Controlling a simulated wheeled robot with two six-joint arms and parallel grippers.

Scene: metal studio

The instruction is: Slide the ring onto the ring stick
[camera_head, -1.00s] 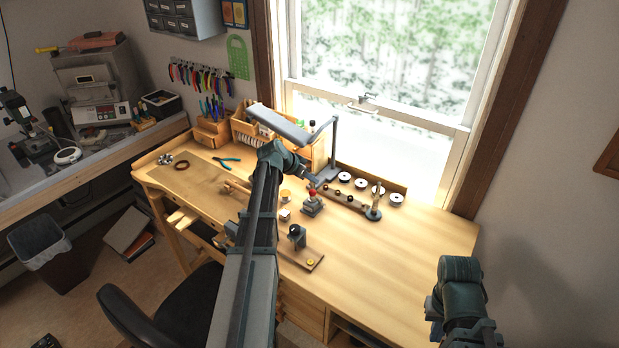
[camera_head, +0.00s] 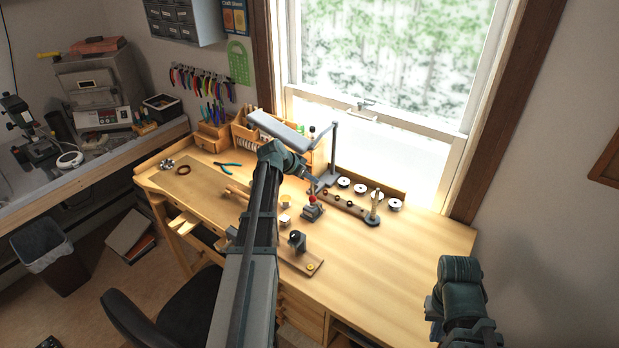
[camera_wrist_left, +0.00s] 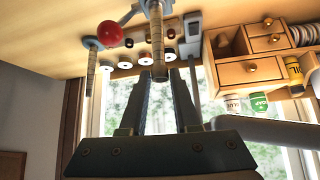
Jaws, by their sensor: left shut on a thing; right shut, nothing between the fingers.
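The ring stick (camera_head: 375,206) stands upright on a dark round base near the back of the bench. In the left wrist view, which is upside down, it is the tapered rod (camera_wrist_left: 92,72) at the left. My left gripper (camera_head: 314,181) is over the bench, left of the ring stick and near a red ball (camera_head: 312,199). My right gripper (camera_head: 474,335) is shut and empty, at the lower right.
A lamp (camera_head: 280,129) arches behind my left gripper. A clamp on a board (camera_head: 300,246) stands nearer the front. The bench's right side (camera_head: 425,240) is clear.

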